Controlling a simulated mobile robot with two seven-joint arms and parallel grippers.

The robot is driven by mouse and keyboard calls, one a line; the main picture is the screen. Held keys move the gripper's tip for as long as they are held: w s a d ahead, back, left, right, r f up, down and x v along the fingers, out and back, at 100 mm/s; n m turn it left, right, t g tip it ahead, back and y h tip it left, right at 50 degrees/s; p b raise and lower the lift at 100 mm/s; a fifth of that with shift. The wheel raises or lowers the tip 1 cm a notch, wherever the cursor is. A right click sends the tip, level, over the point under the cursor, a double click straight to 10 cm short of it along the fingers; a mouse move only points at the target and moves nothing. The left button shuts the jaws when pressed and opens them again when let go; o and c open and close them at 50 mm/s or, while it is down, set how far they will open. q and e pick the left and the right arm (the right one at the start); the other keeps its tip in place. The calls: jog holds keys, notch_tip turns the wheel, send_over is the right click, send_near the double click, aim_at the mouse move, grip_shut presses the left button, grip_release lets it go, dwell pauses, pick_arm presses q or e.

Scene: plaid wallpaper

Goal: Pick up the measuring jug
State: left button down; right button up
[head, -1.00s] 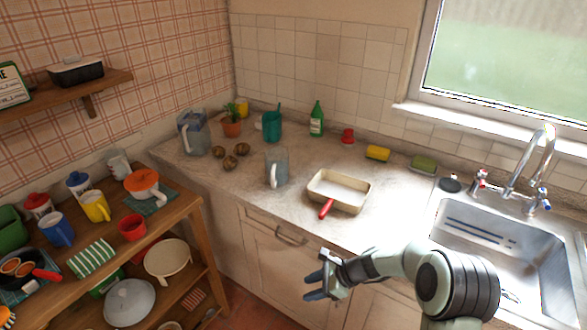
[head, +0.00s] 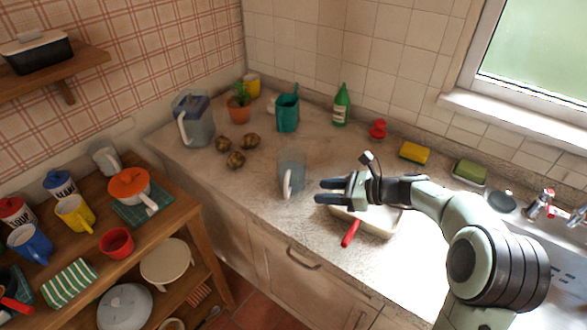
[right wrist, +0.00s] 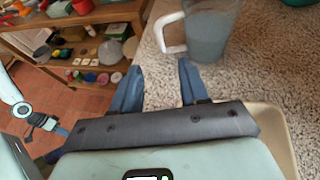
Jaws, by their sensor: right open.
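The measuring jug (head: 291,168) is clear, with a white handle, and stands upright on the worktop near its front edge. It also shows at the top of the right wrist view (right wrist: 212,38), its handle toward the left. My right gripper (head: 319,191) is open and empty, just right of the jug in the head view and apart from it. In the right wrist view its two blue fingers (right wrist: 160,68) point toward the jug's handle side. What seems to be my left gripper (right wrist: 48,125) is partly seen at the left of the right wrist view; its jaws are unclear.
A cream baking dish (head: 378,226) lies under my right gripper, with a red-handled tool (head: 351,233). A lidded filter jug (head: 196,124), brown round items (head: 236,159), a teal watering can (head: 287,112) and a green bottle (head: 341,106) stand behind. A shelf unit (head: 190,213) is left.

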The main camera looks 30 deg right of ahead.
aim_at(286, 198)
jog(key=x, duration=0.6)
jog(key=shift+a+f, duration=0.1)
jog(key=shift+a, duration=0.2)
jog(key=shift+p+x, duration=0.3)
jog(key=shift+x, duration=2.85)
jog(key=shift+w+d, duration=0.1)
jog(key=shift+d, duration=0.05)
grip_shut()
